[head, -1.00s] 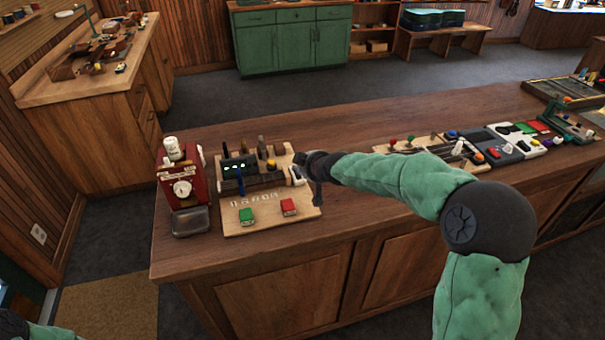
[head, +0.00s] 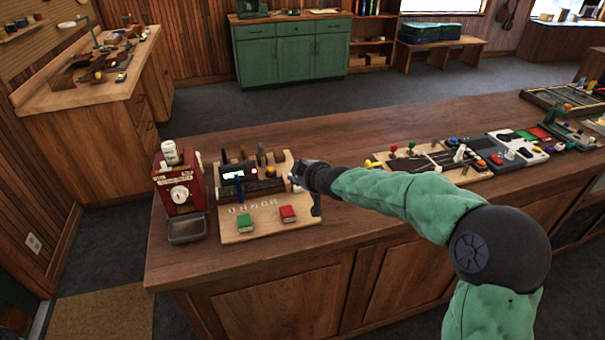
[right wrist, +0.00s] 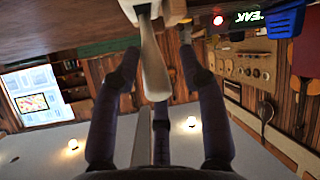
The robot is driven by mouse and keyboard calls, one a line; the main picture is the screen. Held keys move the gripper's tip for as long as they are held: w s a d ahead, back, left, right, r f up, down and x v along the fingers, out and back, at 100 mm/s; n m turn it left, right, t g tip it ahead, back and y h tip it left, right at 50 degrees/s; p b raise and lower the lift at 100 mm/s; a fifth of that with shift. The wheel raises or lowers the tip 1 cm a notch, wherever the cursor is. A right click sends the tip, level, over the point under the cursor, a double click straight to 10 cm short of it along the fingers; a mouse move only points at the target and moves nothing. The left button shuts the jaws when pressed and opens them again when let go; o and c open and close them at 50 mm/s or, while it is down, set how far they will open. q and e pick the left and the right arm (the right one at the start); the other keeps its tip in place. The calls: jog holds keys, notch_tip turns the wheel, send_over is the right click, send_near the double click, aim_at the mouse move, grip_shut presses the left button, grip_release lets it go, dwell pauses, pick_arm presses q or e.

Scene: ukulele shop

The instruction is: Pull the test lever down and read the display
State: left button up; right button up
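The test device sits on a light wooden board (head: 262,232) at the left of the counter. Its display (head: 232,176) is lit, with a small red lamp beside it; both also show in the right wrist view, where the display (right wrist: 249,16) has green-white characters, turned over and hard to read. A pale lever (right wrist: 153,65) runs between the fingers of my right gripper (right wrist: 158,52). The fingers are apart, with gaps on both sides. In the head view my right gripper (head: 300,172) is at the board's right edge, the lever mostly hidden by it. My left gripper is not in view.
A red box with a dial (head: 181,193) and a metal tray (head: 188,228) stand left of the board. Other panels with knobs (head: 430,158) are to the right. Bare counter lies behind.

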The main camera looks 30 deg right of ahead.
jog(key=shift+a, duration=0.15)
jog(key=shift+f, duration=0.1)
jog(key=shift+s+d, duration=0.1)
jog(key=shift+d, duration=0.1)
jog(key=shift+s+r, duration=0.3)
jog(key=shift+s, duration=0.1)
jog(key=v, duration=0.6)
jog(key=shift+s, duration=0.15)
jog(key=shift+a+r, duration=0.1)
dwell(0.5)
